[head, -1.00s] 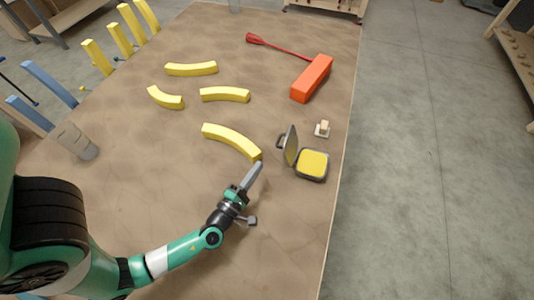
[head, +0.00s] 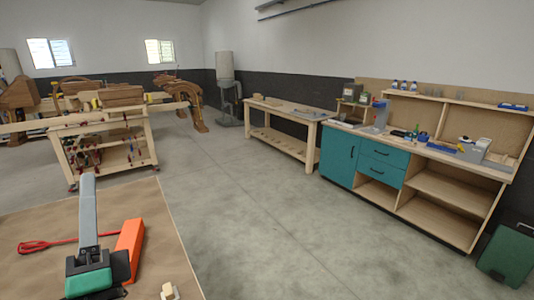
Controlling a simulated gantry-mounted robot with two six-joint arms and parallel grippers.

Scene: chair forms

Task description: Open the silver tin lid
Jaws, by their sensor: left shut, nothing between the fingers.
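The silver tin is out of view now. My left gripper (head: 87,180) stands at the lower left of the head view, over the brown work table (head: 165,225). Its grey fingers are together and point up in the picture, with nothing between them. My right gripper is not in view.
An orange block (head: 131,240) lies just right of my gripper, and a red tool (head: 40,246) lies to its left. A small cream block (head: 168,290) sits at the bottom edge. Beyond the table is open concrete floor (head: 240,190), then a teal cabinet bench (head: 339,157).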

